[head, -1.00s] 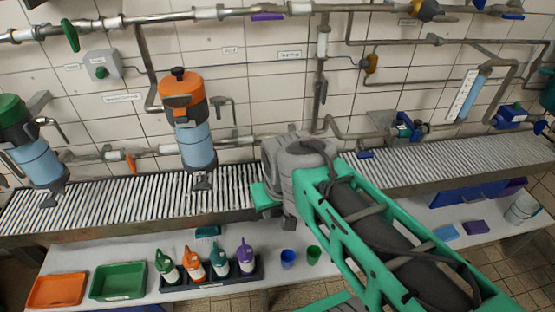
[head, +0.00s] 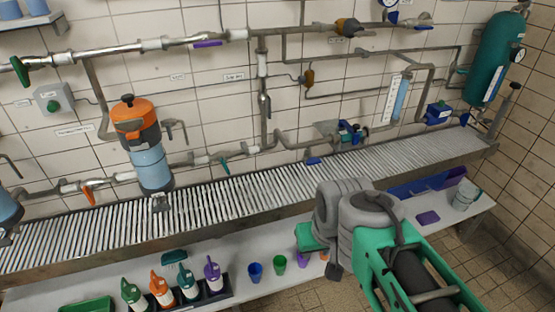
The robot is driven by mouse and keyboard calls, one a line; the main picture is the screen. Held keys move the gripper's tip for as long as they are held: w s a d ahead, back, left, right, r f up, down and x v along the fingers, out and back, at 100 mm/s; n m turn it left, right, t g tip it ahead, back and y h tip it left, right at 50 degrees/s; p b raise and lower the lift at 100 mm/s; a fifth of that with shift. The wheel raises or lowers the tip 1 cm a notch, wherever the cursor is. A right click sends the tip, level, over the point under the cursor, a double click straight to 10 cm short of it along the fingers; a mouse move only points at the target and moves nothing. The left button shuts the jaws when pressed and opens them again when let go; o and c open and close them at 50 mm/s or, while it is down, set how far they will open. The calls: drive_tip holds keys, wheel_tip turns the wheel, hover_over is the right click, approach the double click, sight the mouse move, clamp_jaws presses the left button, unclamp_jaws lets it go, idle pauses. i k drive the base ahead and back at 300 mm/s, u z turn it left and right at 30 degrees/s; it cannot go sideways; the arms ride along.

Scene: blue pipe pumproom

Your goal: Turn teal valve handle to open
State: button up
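A small teal valve handle (head: 223,163) sits on the lower wall pipe, right of the orange-topped blue canister (head: 150,150). It hangs down at a slant, across the pipe rather than along it, as far as its small size lets me see. My green and grey arm reaches in from the lower right, in front of the table and well away from the handle. No gripper fingers show, so I cannot see whether they are open or hold anything.
A ribbed conveyor shelf (head: 250,205) runs below the pipes. Under it, a table holds several bottles in a dark rack (head: 217,292) and small cups (head: 255,271). An orange handle (head: 89,195) is further left on the pipe. A teal tank (head: 492,58) stands at the right.

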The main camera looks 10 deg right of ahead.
sight(222, 161)
drive_tip(key=z, duration=0.55)
drive_tip(key=i, duration=1)
drive_tip(key=u, duration=2.65)
